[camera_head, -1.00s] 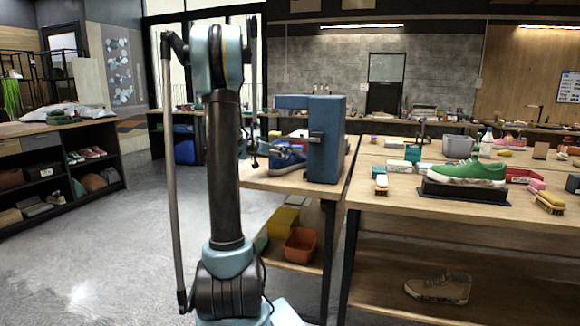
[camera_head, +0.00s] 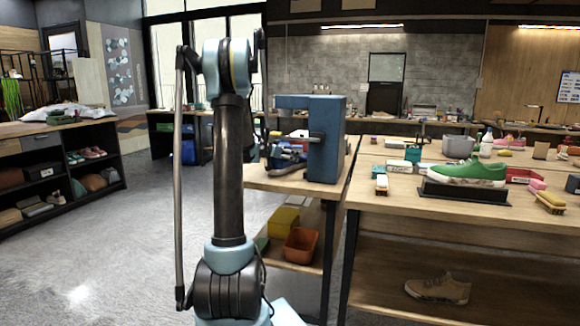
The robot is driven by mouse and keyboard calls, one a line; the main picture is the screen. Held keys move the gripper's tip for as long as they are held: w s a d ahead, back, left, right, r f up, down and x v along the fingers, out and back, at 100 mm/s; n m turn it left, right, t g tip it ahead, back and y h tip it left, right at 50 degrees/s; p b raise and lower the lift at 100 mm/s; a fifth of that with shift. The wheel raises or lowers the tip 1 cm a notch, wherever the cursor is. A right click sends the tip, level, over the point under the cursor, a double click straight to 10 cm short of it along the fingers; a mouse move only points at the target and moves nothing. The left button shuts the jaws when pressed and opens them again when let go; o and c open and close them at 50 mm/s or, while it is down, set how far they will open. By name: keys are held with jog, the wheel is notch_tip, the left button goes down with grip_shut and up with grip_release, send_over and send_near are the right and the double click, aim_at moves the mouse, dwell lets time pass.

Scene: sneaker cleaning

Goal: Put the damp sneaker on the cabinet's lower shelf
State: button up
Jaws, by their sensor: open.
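A blue sneaker (camera_head: 284,163) sits on the small side table, at the left of a blue press-like device (camera_head: 325,140). My gripper (camera_head: 270,148) is at the sneaker, open, mostly hidden behind my own arm; I cannot tell whether it touches the sneaker. A green sneaker (camera_head: 468,170) rests on a black stand on the right bench, and a tan sneaker (camera_head: 440,288) lies on that bench's lower shelf. Dampness does not show on any of them. A dark cabinet (camera_head: 122,150) with shoes on its shelves stands at the left. Its lower shelf (camera_head: 72,196) holds shoes and boxes.
The side table's lower shelf holds a yellow bin (camera_head: 284,220) and an orange bin (camera_head: 301,246). Brushes, bottles and small boxes cover parts of the right bench (camera_head: 400,205). Open grey floor (camera_head: 150,220) lies between the cabinet and the side table.

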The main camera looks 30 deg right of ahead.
jog(key=c, duration=1.6)
jog(key=shift+o, duration=0.2)
jog(key=shift+w+a+r, duration=0.15)
jog(key=shift+w+r, duration=0.1)
jog(key=shift+r, duration=0.2)
notch_tip(320, 180, up, 6)
jog(key=shift+s+f, duration=0.1)
jog(key=w+a, duration=1.4)
jog(key=w, duration=0.1)
jog(key=w+a+f+n+t+y, duration=0.1)
jog(key=w+a, duration=0.2)
jog(key=a, duration=0.4)
jog(key=w+a+f+n+t, duration=0.1)
jog(key=w+a+f+t, duration=0.1)
jog(key=a, duration=0.4)
jog(key=s+a+f+n+t+y, duration=0.3)
jog(key=a+f+n+t+y, duration=0.15)
jog(key=a+f, duration=0.85)
jog(key=s+a+f+n+y, duration=0.1)
jog(key=s+a, duration=0.2)
jog(key=s+a+f+n+t+y, duration=0.1)
jog(key=s+a+n, duration=0.1)
jog(key=s+a, duration=0.1)
jog(key=s+a+f+n+y, duration=0.1)
jog(key=s+a+y, duration=0.1)
jog(key=a, duration=0.3)
jog(key=shift+s+f+n+t, duration=0.25)
jog(key=shift+s+f, duration=0.1)
jog(key=shift+s, duration=0.05)
